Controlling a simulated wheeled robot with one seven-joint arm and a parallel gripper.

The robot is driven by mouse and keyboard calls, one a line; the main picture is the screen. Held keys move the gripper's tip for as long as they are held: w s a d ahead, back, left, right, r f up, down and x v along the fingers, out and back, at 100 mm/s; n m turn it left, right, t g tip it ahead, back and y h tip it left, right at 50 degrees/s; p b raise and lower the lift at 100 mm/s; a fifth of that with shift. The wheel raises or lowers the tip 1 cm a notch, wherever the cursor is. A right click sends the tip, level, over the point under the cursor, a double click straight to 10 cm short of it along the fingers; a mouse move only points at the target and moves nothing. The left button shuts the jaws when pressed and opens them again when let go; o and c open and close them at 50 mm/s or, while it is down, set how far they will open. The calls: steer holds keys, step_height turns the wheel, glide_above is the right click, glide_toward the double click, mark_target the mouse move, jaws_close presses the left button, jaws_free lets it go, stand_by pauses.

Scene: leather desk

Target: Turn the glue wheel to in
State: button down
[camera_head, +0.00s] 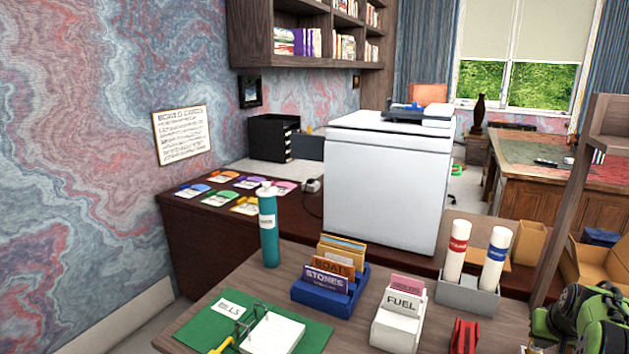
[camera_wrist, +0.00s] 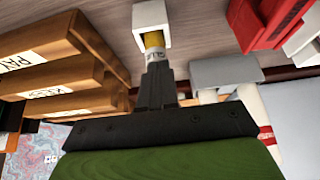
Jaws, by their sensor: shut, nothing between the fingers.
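In the wrist view a small white, squarish piece (camera_wrist: 152,14) joins a yellow band (camera_wrist: 153,40) and a pale, lettered part (camera_wrist: 158,56). This looks like the glue, but the lettering is too small and tilted to read surely. My gripper (camera_wrist: 157,66) is shut and empty, its dark fingertips right at the lettered part and covering some of it. I cannot tell whether they touch it. I cannot make out the glue or its wheel setting in the head view.
A red object (camera_wrist: 258,20) and brown labelled compartments (camera_wrist: 60,45) flank the fingers. A grey holder (camera_head: 468,296) with white tubes (camera_head: 495,258) is nearby. On the desk stand a teal bottle (camera_head: 268,232), a blue card holder (camera_head: 330,292) and a white card holder (camera_head: 400,325).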

steer(key=shift+s+a, duration=0.1)
step_height(320, 180, up, 6)
steer(key=p, duration=0.4)
steer(key=shift+s+a+p, duration=0.15)
steer(key=shift+s+p, duration=0.05)
steer(key=shift+p, duration=0.1)
